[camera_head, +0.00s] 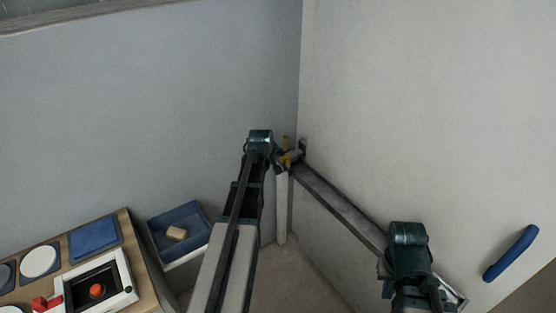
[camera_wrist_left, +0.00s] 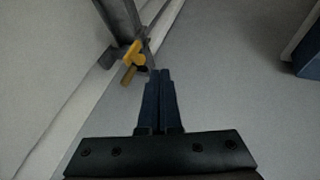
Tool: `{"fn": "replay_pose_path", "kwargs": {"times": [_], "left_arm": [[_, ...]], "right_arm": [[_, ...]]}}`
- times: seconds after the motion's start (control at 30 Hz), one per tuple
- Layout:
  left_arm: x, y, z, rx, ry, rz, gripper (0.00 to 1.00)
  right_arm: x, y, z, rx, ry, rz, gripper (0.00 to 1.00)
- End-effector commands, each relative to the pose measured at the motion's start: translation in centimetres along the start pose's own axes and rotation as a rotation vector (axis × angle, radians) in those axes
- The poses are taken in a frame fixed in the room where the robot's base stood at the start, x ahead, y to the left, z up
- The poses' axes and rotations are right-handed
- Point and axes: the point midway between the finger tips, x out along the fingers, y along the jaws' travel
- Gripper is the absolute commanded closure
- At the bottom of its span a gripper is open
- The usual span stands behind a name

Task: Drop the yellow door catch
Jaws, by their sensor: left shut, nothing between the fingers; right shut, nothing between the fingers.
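The yellow door catch (camera_head: 287,158) is at the far end of a grey bar, by the corner where the two walls meet. In the left wrist view the yellow catch (camera_wrist_left: 133,55) is just ahead of and left of my fingertips, with a small gap showing. My left gripper (camera_wrist_left: 160,74) is shut and empty; in the head view my own arm mostly hides it. My right gripper (camera_head: 387,289) is low on the right by the near end of the bar, partly hidden by its wrist, shut and holding nothing.
The grey bar (camera_head: 338,207) runs along the white right-hand panel (camera_head: 430,110), which has a blue handle (camera_head: 511,253). A blue bin (camera_head: 166,222) with a tan block (camera_head: 177,233) stands left. A wooden worktop (camera_head: 127,225) with a red-button box (camera_head: 127,291) is at lower left.

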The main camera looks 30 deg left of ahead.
Motion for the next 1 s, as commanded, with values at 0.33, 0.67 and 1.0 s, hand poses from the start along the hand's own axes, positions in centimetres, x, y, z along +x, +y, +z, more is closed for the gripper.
{"fn": "replay_pose_path", "kwargs": {"times": [0.33, 0.67, 1.0], "left_arm": [[0.1, -0.7, -1.8, -0.044, 0.024, 0.007, 1.0], [0.8, -0.7, -1.7, -0.042, 0.023, 0.007, 1.0], [5.1, -0.8, -1.6, -0.041, 0.023, 0.006, 1.0]], "right_arm": [[-0.1, 0.0, 0.0, 0.0, 0.0, 0.0, 1.0], [0.5, -0.1, 0.0, 0.0, 0.0, 0.0, 1.0], [4.0, -0.4, -0.2, 0.0, 0.0, 0.0, 1.0]]}}
